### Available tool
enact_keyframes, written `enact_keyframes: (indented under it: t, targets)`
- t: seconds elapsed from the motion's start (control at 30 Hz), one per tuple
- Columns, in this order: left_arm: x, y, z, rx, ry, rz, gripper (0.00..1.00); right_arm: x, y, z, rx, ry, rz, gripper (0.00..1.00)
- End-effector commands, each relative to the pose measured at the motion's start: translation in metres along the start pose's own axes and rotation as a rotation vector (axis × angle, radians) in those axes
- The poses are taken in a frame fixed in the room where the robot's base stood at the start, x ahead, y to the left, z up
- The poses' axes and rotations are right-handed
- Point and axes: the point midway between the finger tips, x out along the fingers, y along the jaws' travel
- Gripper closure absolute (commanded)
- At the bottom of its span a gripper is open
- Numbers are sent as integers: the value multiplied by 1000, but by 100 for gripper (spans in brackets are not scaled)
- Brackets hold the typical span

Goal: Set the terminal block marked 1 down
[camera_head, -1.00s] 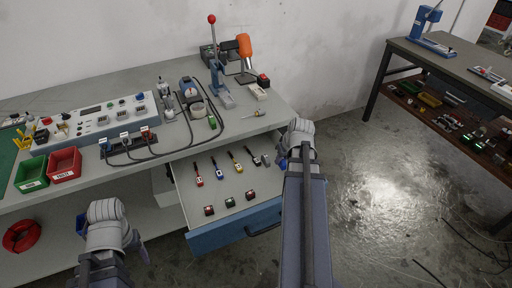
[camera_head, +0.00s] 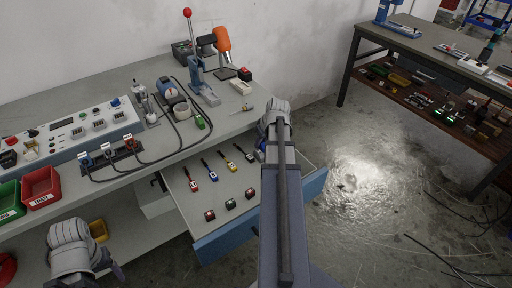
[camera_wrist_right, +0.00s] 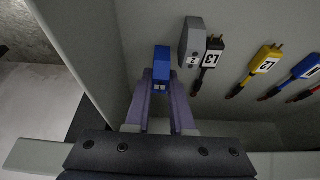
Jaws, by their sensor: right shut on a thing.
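In the right wrist view my right gripper (camera_wrist_right: 164,92) is shut on a small blue block (camera_wrist_right: 162,58), above the open drawer's grey floor (camera_wrist_right: 145,20). I take this for the terminal block; no number is readable on it. A grey block (camera_wrist_right: 192,38) marked 2 is just right of it. In the head view my right gripper (camera_head: 262,150) is at the right part of the drawer (camera_head: 225,240), its fingers and load mostly hidden by my arm. My left gripper (camera_head: 113,270) is at the lower left, away from the drawer; its jaw opening is unclear.
Black (camera_wrist_right: 210,62), yellow (camera_wrist_right: 262,62) and blue (camera_wrist_right: 300,75) labelled leads lie right of the grey block. The bench (camera_head: 235,118) stands above the drawer.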

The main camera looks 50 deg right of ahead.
Motion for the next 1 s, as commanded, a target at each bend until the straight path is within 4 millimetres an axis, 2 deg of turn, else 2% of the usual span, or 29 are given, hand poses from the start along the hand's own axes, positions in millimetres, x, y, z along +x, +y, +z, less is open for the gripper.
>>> enact_keyframes:
  t: [0.03,0.07,0.47,0.5,0.73,0.77,1.0]
  targets:
    - [12,1,-1,0,0,0,29,10,4,7,3,0,1,100]
    - [13,1,-1,0,0,0,29,10,5,9,3,0,1,100]
    - [15,1,-1,0,0,0,29,12,7,10,2,0,1,100]
    - [15,1,-1,0,0,0,29,12,7,10,2,0,1,77]
    - [14,1,-1,0,0,0,29,10,7,10,2,0,1,52]
    - [14,1,-1,0,0,0,29,10,7,10,2,0,1,49]
    - [13,1,-1,0,0,0,29,10,7,10,2,0,1,49]
